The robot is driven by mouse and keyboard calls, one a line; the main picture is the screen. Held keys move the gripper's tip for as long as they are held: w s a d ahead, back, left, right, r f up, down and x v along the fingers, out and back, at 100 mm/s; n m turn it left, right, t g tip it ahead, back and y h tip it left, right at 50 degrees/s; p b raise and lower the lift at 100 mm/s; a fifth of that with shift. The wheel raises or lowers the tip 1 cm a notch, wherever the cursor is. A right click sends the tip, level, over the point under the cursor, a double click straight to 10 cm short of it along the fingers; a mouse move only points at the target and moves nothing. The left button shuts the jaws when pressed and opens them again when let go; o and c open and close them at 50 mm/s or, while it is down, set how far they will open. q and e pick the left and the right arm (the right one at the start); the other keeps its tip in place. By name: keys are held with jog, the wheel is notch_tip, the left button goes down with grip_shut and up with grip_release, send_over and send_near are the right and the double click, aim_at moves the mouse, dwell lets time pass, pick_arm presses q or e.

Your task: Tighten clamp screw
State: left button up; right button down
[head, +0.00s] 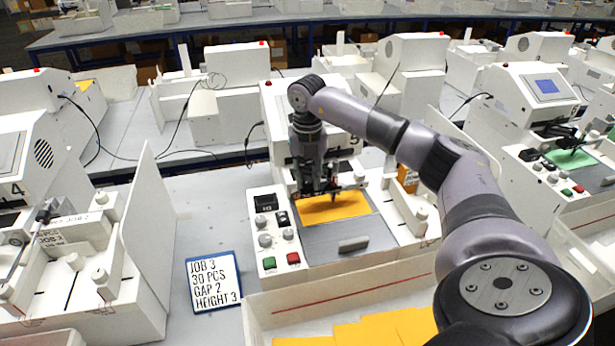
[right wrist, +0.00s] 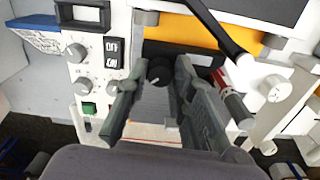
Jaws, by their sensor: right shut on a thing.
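The clamp screw shows in the right wrist view as a round black knob (right wrist: 159,72) with a pale mark on its face. My right gripper (right wrist: 160,75) has its two grey fingers on either side of this knob and is shut on it. In the head view my right gripper (head: 318,182) reaches down in front of the white plotter, over the orange sheet (head: 335,207) on its bed. The gripper and arm hide the knob there. A pen-like cylinder with a red band (right wrist: 232,98) is close to the right finger in the wrist view. My left gripper is not in view.
The plotter's panel has grey knobs, a green button (head: 269,263) and a red button (head: 293,259). A blue-framed job card (head: 213,282) lies left of it. A white tray with orange sheets (head: 385,328) is in front. Similar machines stand on both sides and behind.

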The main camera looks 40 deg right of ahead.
aim_at(308, 181)
jog(key=shift+w+r+m, duration=0.1)
jog(key=shift+m, duration=0.5)
jog(key=c, duration=1.4)
grip_release()
jog(key=shift+o, duration=0.2)
notch_tip(308, 181, up, 12)
jog(key=shift+f, duration=0.2)
